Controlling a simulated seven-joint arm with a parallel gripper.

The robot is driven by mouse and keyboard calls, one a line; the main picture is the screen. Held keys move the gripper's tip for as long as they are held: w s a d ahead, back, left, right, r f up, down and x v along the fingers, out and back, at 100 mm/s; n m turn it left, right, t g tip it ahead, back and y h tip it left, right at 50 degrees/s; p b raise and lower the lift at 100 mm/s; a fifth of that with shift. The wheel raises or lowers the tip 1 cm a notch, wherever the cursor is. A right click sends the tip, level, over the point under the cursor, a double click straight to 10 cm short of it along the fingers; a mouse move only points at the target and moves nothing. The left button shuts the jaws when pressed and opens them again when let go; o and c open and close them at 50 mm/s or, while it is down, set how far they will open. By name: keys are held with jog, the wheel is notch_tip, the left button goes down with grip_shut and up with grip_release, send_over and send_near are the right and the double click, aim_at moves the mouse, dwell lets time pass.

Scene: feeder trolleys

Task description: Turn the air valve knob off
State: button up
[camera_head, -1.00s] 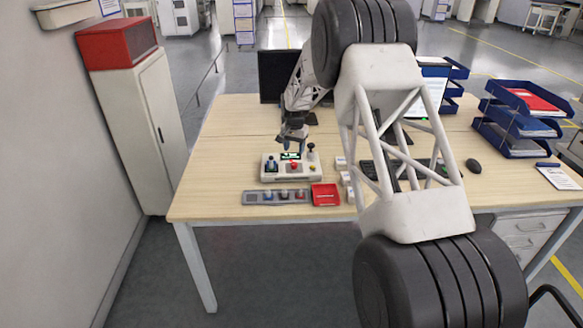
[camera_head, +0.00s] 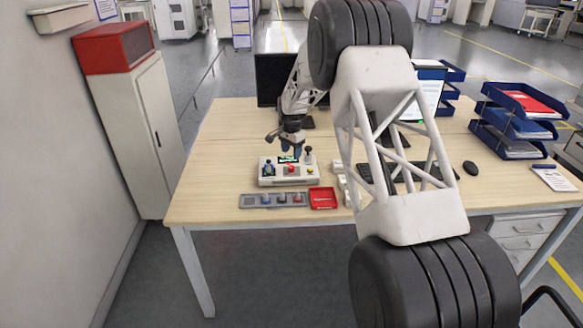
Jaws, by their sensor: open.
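A white control box (camera_head: 284,181) stands on the table. It carries a dark blue-grey knob (camera_head: 268,169) at the left, a red button (camera_head: 291,168), a yellow button (camera_head: 310,170), a black ball-topped lever (camera_head: 308,153) and a small lit green display (camera_head: 288,159). I cannot tell which control is the air valve knob or how it is turned. My gripper (camera_head: 297,153) is open, with its fingers above the back of the box near the display, right of the dark knob. Whether they touch anything is too small to tell.
A grey strip (camera_head: 246,201) with several small knobs and a red tray (camera_head: 323,198) lie in front of the box. White blocks (camera_head: 341,182), a keyboard and blue document trays (camera_head: 512,125) are to the right. The table's left side is clear. My arm covers the middle right.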

aim_at(292, 167)
jog(key=shift+m, duration=1.4)
jog(key=shift+f, duration=0.1)
jog(key=shift+f, duration=3.85)
jog(key=shift+c, duration=0.5)
jog(key=c, duration=0.8)
